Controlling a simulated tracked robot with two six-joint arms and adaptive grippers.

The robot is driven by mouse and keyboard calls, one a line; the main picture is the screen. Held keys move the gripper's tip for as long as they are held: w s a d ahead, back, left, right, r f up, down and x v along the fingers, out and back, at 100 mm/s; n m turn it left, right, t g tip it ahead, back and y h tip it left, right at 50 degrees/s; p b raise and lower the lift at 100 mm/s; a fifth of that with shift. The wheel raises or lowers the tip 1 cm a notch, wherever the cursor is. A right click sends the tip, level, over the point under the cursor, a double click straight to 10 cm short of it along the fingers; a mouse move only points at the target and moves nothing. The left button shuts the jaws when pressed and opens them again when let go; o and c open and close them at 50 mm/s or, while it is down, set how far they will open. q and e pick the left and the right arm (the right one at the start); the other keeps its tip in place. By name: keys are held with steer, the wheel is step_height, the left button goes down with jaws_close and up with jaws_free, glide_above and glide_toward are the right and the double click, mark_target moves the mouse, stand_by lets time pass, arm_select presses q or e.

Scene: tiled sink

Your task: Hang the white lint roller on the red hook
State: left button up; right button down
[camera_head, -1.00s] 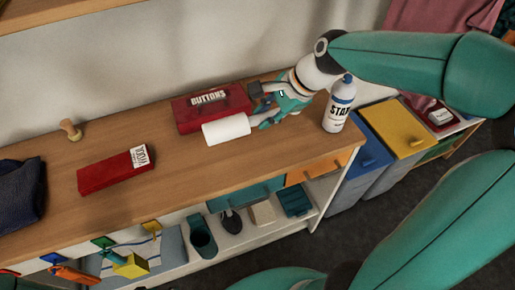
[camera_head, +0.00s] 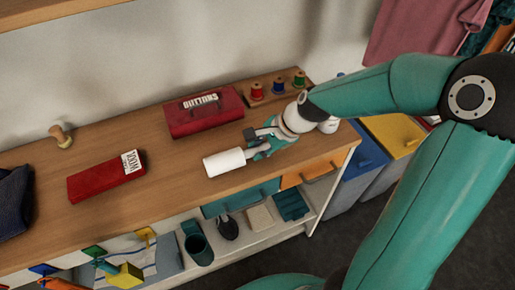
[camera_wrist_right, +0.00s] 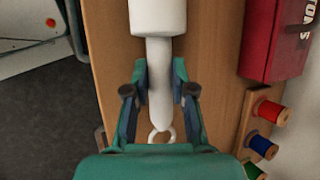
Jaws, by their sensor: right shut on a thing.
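The white lint roller (camera_head: 224,162) is held over the worktop near its front edge, its roller end pointing left in the head view. My right gripper (camera_head: 262,149) is shut on its handle. In the right wrist view the fingers (camera_wrist_right: 160,92) close around the handle, with the white roller (camera_wrist_right: 157,16) beyond them and the handle's hanging ring (camera_wrist_right: 161,135) towards the palm. Yellow (camera_head: 146,233), green (camera_head: 94,251) and blue (camera_head: 43,269) hooks show below the front edge at left. My left gripper is not in view.
A red buttons box (camera_head: 205,113) and thread spools (camera_head: 278,86) stand behind the roller. A red box (camera_head: 106,177) and dark cloth (camera_head: 14,200) lie further left. A yellow block-shaped item (camera_head: 126,276) hangs by the hooks. The middle front of the worktop (camera_head: 175,185) is clear.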

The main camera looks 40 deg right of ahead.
steer(key=c, duration=1)
jaws_free()
